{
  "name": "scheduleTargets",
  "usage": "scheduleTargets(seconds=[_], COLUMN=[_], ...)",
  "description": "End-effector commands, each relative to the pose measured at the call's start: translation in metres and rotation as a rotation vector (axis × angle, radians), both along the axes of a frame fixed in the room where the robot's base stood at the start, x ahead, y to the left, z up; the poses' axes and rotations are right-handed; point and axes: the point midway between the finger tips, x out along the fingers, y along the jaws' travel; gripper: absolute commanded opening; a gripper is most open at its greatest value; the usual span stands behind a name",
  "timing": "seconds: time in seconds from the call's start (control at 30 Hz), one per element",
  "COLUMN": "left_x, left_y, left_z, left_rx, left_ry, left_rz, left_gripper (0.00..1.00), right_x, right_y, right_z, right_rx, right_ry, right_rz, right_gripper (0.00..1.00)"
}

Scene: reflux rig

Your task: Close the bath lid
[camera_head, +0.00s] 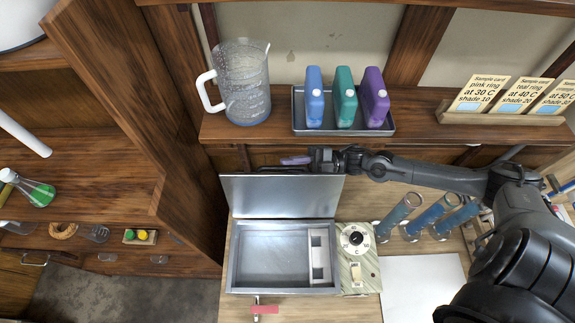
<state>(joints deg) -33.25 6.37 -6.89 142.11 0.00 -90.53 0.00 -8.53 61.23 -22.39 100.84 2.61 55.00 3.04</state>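The bath (234,270) is an open metal basin on the wooden bench, with a pale slotted insert (318,255) at its right side. Its flat metal lid (280,195) stands raised along the back edge, so the bath is open. My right gripper (300,160) is behind the lid's upper edge, pointing left. A small purplish piece shows at its fingertips; I cannot tell what it is. The lid partly hides the fingers, and whether they touch the lid or are open is unclear. My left gripper is not in view.
A dial unit (356,238) adjoins the bath's right side, with several tubes (398,216) beyond it. A shelf behind holds a jug (241,85), a tray of bottles (314,98) and sample cards (482,92). A red-handled tap (265,309) sits in front.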

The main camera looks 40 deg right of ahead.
Motion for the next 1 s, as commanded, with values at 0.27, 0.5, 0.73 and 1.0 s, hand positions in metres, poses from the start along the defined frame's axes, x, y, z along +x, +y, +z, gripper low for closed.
scheduleTargets(seconds=[0.27, 0.5, 0.73, 1.0], left_x=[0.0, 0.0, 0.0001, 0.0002], left_y=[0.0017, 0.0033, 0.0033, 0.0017], left_z=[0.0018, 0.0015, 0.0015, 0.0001], left_rx=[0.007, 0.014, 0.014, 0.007], left_ry=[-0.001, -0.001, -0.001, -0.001], left_rz=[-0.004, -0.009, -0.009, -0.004], left_gripper=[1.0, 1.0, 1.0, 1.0], right_x=[0.0047, 0.0046, 0.0046, 0.0048], right_y=[0.0102, 0.0101, 0.01, 0.0115], right_z=[0.003, 0.0027, 0.0027, 0.0025], right_rx=[0.0, 0.0, 0.0, -0.002], right_ry=[0.001, 0.001, 0.001, -0.002], right_rz=[0.001, 0.001, 0.001, 0.004], right_gripper=[0.25, 0.21, 0.0, 0.0])
